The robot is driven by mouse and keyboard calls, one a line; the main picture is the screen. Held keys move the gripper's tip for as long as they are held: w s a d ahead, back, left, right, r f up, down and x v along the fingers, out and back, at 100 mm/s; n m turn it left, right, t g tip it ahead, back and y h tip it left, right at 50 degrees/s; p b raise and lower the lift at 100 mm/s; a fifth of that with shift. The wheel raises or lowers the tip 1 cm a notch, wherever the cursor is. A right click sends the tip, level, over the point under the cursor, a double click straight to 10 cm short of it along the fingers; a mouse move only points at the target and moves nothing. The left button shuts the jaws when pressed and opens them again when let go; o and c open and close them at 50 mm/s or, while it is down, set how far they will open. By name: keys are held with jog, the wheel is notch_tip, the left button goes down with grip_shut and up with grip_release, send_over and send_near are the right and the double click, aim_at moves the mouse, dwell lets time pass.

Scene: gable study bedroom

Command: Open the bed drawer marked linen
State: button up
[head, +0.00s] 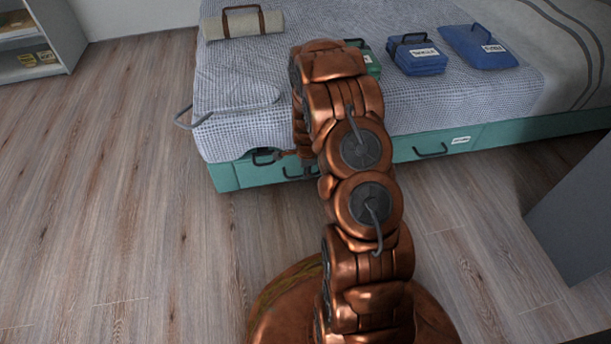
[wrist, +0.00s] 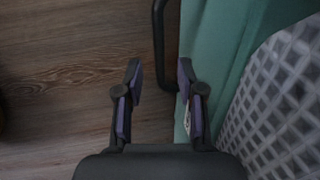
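The teal bed base (head: 232,178) has a drawer front facing me, with a dark handle (head: 300,175) left of my arm. A second drawer handle (head: 430,152) with a white label (head: 460,140) is at the right; its writing is too small to read. My gripper (head: 265,157) is at the left drawer front, partly hidden by my arm. In the wrist view my gripper (wrist: 159,74) is open and empty. A dark bar handle (wrist: 159,45) lies just beyond the fingertips, in line with the gap. A pale label (wrist: 187,121) shows partly behind the right finger, unreadable.
On the bed lie a rolled beige bundle (head: 243,24), a green case (head: 372,60) partly behind my arm, and two blue cases (head: 416,58) (head: 478,47). A grey panel (head: 575,215) stands at the right. Open wooden floor (head: 120,190) lies left and in front.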

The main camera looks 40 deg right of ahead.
jog(key=shift+w+f+b, duration=0.15)
jog(key=shift+f+b, duration=0.1)
jog(key=shift+f, duration=0.5)
jog(key=shift+w+f+b, duration=0.1)
jog(key=shift+f+b, duration=0.1)
jog(key=shift+f, duration=0.55)
grip_shut()
